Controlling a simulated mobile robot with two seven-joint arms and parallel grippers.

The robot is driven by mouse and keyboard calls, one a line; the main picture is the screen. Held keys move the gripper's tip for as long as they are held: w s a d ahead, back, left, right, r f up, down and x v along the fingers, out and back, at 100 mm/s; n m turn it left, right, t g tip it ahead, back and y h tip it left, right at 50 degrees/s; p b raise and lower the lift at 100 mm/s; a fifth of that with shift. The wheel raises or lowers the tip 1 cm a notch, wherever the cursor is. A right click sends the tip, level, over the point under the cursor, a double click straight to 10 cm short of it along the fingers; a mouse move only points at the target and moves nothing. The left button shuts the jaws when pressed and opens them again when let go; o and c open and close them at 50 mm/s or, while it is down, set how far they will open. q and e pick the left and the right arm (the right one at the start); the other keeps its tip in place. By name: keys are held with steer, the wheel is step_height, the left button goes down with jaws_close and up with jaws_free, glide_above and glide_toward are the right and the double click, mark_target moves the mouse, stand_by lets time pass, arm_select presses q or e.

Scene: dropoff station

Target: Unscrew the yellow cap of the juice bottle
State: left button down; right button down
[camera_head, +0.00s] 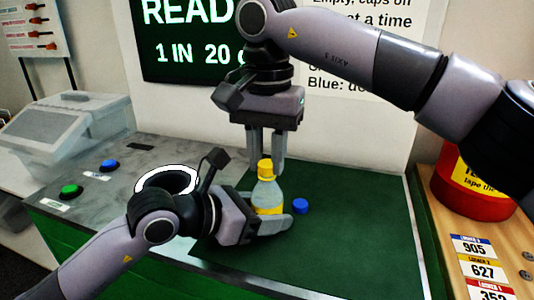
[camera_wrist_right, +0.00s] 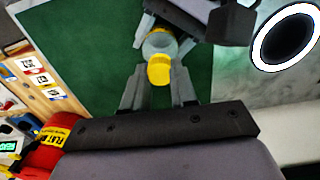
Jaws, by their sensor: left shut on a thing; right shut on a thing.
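The juice bottle (camera_head: 266,192) stands upright on the green mat, clear with a yellow band low on its body. Its yellow cap (camera_head: 265,167) sits at the top of the neck; it also shows in the right wrist view (camera_wrist_right: 159,72). My left gripper (camera_head: 268,222) is shut on the lower part of the bottle from the side. My right gripper (camera_head: 265,158) points straight down from above and is shut on the yellow cap, one finger on each side. In the right wrist view the left gripper's fingers show beyond the cap, partly hidden.
A loose blue cap (camera_head: 300,206) lies on the green mat (camera_head: 350,240) right of the bottle. A round white-rimmed opening (camera_head: 166,172), a blue button (camera_head: 109,166) and a green button (camera_head: 71,191) are at left. A red container (camera_head: 470,190) stands at right. The mat's right part is clear.

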mark_target(267, 163)
steer(key=n, duration=0.5)
steer(key=shift+r, duration=0.2)
stand_by(0.5)
steer(key=shift+r, duration=0.95)
steer(key=shift+r, duration=2)
arm_select(q)
steer(key=shift+c, duration=1.1)
jaws_free()
